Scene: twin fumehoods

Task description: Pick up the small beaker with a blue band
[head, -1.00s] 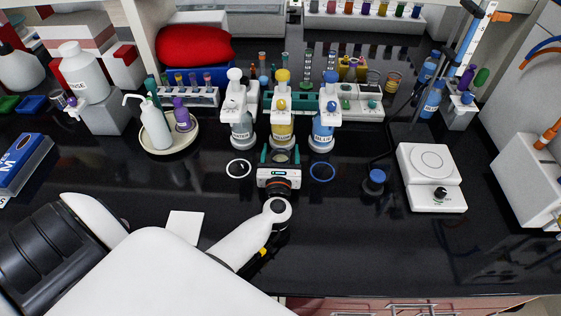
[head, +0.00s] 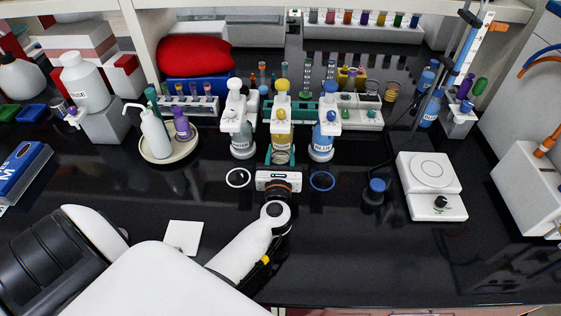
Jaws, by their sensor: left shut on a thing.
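My left gripper (head: 281,155) is at the middle of the bench, right in front of the yellow-labelled dispenser bottle (head: 281,136). It is shut on a small clear beaker (head: 281,158), mostly hidden by the fingers and wrist. I cannot make out a blue band on it. A yellow tint shows at the beaker, but I cannot tell whether it is content or the bottle behind. My right gripper is not in view.
A water bottle (head: 241,142) and a blue bottle (head: 321,143) flank the yellow one. A white ring (head: 238,178) and a blue ring (head: 322,180) mark the bench. A blue-capped container (head: 375,191) and a hotplate (head: 430,172) stand right. The front right bench is clear.

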